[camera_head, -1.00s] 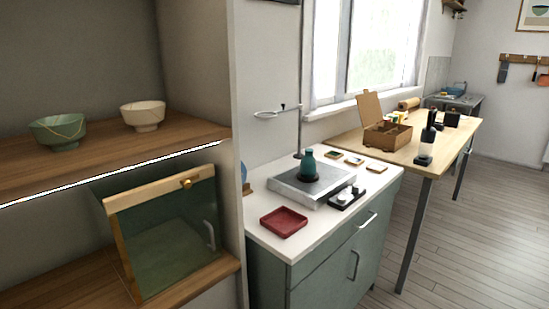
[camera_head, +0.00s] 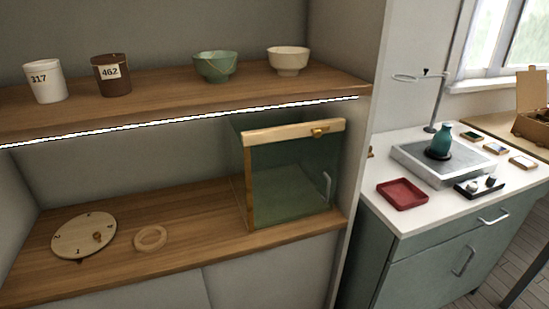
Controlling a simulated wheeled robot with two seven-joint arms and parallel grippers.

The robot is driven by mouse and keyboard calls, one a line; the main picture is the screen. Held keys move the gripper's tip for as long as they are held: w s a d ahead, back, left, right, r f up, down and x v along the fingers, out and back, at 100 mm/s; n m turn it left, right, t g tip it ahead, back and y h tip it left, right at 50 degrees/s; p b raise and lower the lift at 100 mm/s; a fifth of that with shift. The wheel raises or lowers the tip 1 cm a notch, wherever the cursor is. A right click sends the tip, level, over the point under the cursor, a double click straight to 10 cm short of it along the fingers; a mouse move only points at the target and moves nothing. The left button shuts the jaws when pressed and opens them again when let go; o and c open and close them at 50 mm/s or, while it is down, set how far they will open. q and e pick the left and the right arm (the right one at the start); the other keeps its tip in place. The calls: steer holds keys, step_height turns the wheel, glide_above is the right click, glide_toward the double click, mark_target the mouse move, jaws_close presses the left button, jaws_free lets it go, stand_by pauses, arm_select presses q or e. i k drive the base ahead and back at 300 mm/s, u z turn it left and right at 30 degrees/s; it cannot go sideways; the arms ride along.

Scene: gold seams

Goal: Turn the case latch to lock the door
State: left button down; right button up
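The glass case (camera_head: 285,175) stands on the lower shelf at its right end, near the cabinet's right wall. Its front is a glass door with a vertical handle (camera_head: 327,186) at the lower right. A pale wooden bar runs along the top of the front. A small brass latch (camera_head: 319,132) sits on that bar, toward its right end. The door appears closed; I cannot tell from the latch whether it is locked. Neither of my grippers is in view.
The upper shelf holds a white cup (camera_head: 44,81), a brown cup (camera_head: 111,75), a green bowl (camera_head: 215,66) and a cream bowl (camera_head: 288,61). On the lower shelf lie a round wooden dial (camera_head: 84,236) and a ring (camera_head: 150,238). A counter with a red tray (camera_head: 402,194) stands right.

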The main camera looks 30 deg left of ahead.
mark_target(317, 132)
steer(key=k, duration=0.5)
steer(key=u, duration=2)
steer(key=i, duration=1.05)
steer(key=z, duration=1.75)
